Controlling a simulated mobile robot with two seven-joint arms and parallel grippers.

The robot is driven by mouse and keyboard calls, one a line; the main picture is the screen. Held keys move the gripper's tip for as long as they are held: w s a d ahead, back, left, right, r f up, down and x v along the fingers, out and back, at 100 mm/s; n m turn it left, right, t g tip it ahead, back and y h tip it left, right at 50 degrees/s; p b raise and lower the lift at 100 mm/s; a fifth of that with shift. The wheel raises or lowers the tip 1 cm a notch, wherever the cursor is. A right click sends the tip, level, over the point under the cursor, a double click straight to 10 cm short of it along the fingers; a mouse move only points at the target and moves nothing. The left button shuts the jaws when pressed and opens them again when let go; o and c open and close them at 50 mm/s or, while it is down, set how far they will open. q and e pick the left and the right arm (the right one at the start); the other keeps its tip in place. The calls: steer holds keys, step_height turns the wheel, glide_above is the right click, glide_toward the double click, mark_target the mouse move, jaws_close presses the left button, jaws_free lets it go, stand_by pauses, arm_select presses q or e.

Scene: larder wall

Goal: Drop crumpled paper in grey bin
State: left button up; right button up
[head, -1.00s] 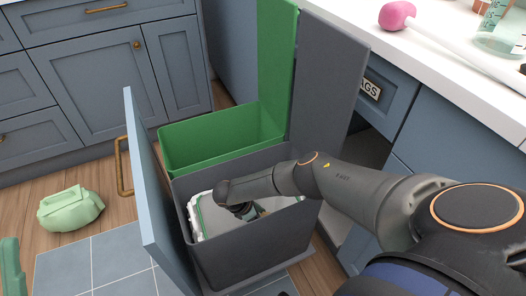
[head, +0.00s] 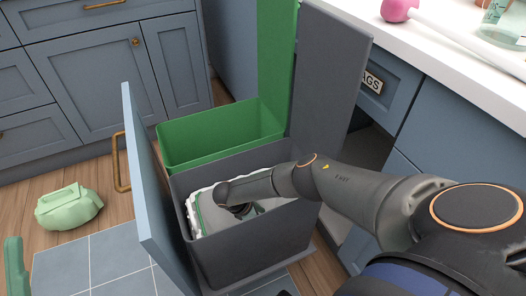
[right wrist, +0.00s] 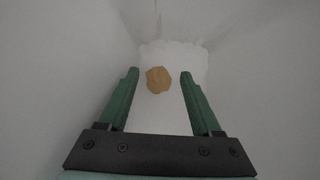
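The grey bin (head: 235,251) stands in the pulled-out drawer with a pale liner (head: 196,214) showing inside its rim. My right arm reaches over its right side, and the right gripper's fingers are down in the bin, hidden in the head view. In the right wrist view my right gripper (right wrist: 159,73) has its green fingers spread apart, with nothing touching them. A small orange-brown crumpled paper (right wrist: 158,79) shows between the fingers against the pale liner, apart from both. It appears to lie beyond the fingertips.
A green bin (head: 215,138) stands behind the grey one. The blue drawer front (head: 150,200) is at left. A light green bag-like object (head: 68,207) lies on the floor. The white counter (head: 470,65) runs along the right, holding a pink-ended object (head: 398,10).

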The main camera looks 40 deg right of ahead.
steer(key=shift+r+p, duration=0.35)
steer(key=shift+r, duration=0.15)
arm_select(q)
step_height(320, 180, up, 8)
steer(key=a+p, duration=0.1)
steer(key=p, duration=0.5)
steer(key=shift+s+f, duration=0.15)
steer(key=shift+f, duration=0.05)
arm_select(e)
steer(key=v, duration=1.2)
steer(key=shift+r, duration=0.15)
arm_select(q)
steer(key=shift+d+f+t, duration=0.1)
steer(key=shift+t, duration=0.2)
